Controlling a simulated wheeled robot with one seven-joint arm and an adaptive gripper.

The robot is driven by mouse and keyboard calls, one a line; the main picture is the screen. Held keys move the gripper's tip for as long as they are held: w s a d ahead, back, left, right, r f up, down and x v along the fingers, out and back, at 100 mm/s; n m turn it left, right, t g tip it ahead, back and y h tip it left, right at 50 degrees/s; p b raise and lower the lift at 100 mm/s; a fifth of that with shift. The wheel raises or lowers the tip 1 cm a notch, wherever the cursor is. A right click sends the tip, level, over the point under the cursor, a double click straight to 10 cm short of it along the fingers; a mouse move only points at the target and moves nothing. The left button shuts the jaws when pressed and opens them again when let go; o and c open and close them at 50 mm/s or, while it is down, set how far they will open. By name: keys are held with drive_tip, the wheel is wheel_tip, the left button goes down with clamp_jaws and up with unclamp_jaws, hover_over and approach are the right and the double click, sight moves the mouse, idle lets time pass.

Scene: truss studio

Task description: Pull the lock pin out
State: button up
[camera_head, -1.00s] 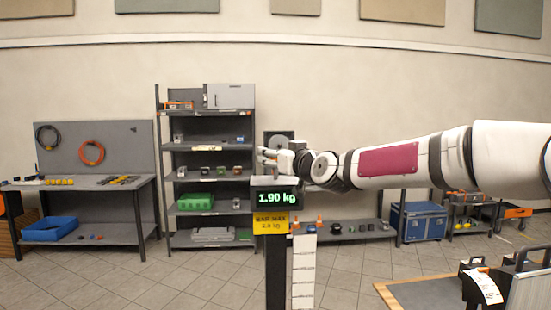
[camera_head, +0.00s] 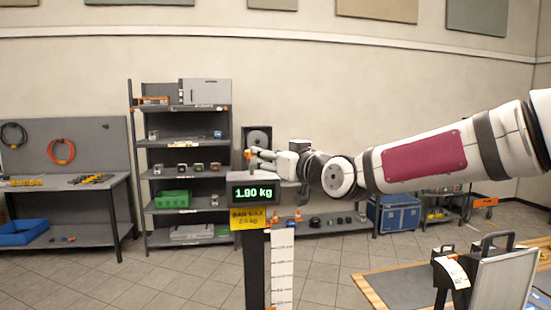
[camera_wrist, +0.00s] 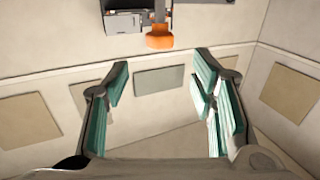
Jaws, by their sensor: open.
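An orange knob (camera_wrist: 160,38), likely the lock pin's grip, shows at the top of the wrist view, at the end of a dark upright bar. My gripper (camera_wrist: 162,74) is open and empty, with its two teal-padded fingers spread wide. The knob appears between and beyond the fingertips, apart from them. In the head view my gripper (camera_head: 263,161) is just above a scale display (camera_head: 255,193) reading 1.90 kg. A small orange piece (camera_head: 254,151) shows at the fingers there. The pin's shaft cannot be made out.
A yellow label (camera_head: 248,218) hangs under the display on a dark post (camera_head: 254,270). A white marked strip (camera_head: 282,270) stands beside it. Shelves (camera_head: 185,140) stand behind. A case (camera_head: 500,280) sits at the front right, near a wood-edged platform (camera_head: 375,290).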

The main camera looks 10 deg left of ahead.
drive_tip(key=shift+v, duration=1.05)
drive_tip(key=shift+a, duration=0.1)
drive_tip(key=s+d+f+g+h, duration=0.2)
drive_tip(key=s+d+f+h, duration=0.15)
drive_tip(key=f, duration=0.35)
drive_tip(key=s+d+f+g+h, duration=0.2)
drive_tip(key=s+d+f+h, duration=0.15)
drive_tip(key=f, duration=0.35)
drive_tip(key=s+d+f+m+g+h, duration=0.1)
drive_tip(key=s+d+m, duration=0.3)
drive_tip(key=s+d, duration=0.6)
drive_tip(key=s+d+f+m+g+h, duration=0.1)
drive_tip(key=s+d+m+g+h, duration=0.2)
drive_tip(key=s+d, duration=0.7)
drive_tip(key=s+m, duration=0.1)
drive_tip(key=s, duration=0.8)
drive_tip(key=shift+d+f+h, duration=0.2)
drive_tip(key=shift+d+h, duration=0.1)
drive_tip(key=shift+d, duration=0.05)
drive_tip(key=shift+c, duration=0.3)
